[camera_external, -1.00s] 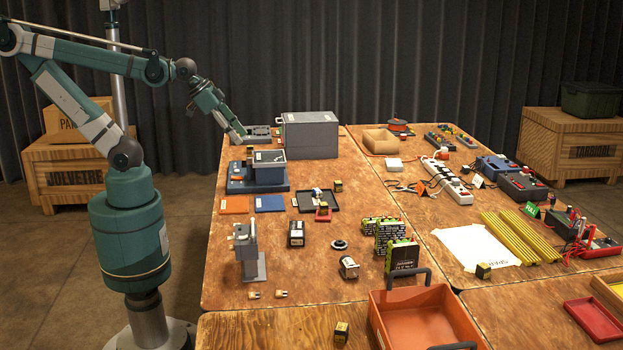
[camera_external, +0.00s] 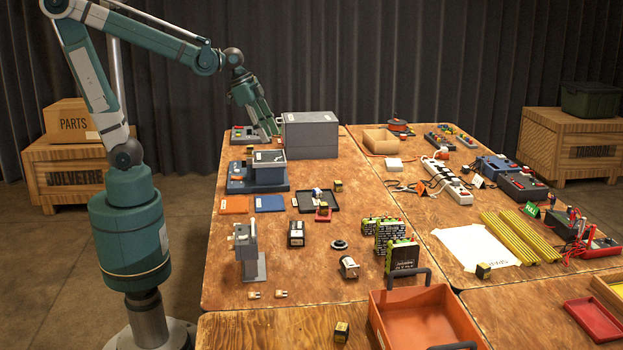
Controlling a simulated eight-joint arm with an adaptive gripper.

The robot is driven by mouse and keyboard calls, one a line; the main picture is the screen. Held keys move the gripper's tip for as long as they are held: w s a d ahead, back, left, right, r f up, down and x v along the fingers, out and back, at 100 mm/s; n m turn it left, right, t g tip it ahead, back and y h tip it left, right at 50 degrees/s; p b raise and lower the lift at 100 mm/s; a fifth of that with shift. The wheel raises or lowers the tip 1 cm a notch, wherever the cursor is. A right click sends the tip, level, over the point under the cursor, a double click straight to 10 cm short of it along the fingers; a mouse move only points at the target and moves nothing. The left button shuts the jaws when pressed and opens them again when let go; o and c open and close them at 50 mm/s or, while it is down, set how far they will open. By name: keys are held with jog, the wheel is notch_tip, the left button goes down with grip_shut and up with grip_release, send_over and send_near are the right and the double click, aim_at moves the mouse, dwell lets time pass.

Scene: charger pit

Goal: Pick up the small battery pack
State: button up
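Several small dark blocks with pale or yellowish faces could be the small battery pack; I cannot tell which. One block (camera_external: 296,233) stands mid-table, another block (camera_external: 349,267) lies tilted to its right, and a smaller block (camera_external: 338,186) is farther back. One more block (camera_external: 483,271) is by the white sheet, and another block (camera_external: 341,332) is at the front edge. My gripper (camera_external: 272,130) is at the far left of the table, beside the large grey box, away from these blocks. Its fingers are too small to read, and I see nothing clearly held.
The large grey box (camera_external: 310,135) stands right of my gripper. A blue-grey machine (camera_external: 258,172) stands in front of it. Green-black packs (camera_external: 391,238) stand upright mid-table. An orange tray (camera_external: 425,318) with dark handles is at the front. Bare wood lies between the items.

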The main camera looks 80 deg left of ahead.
jog(key=w+a+f+m+g, duration=0.1)
jog(key=w+a+f+m, duration=0.25)
jog(key=w, duration=0.35)
jog(key=m+g+h, duration=0.3)
jog(key=m+h, duration=0.1)
jog(key=m, duration=0.3)
send_near(317, 190)
jog(key=shift+s+d+f+p, duration=0.1)
jog(key=shift+d+f+p, duration=0.05)
jog(key=shift+f+p, duration=0.25)
jog(key=shift+f+y, duration=0.15)
jog(key=shift+y, duration=0.15)
jog(key=shift+b+x, duration=0.3)
jog(key=shift+x, duration=0.95)
jog(key=shift+d, duration=0.15)
jog(key=shift+b+x, duration=0.8)
jog(key=shift+x, duration=1.7)
jog(key=shift+d, duration=0.1)
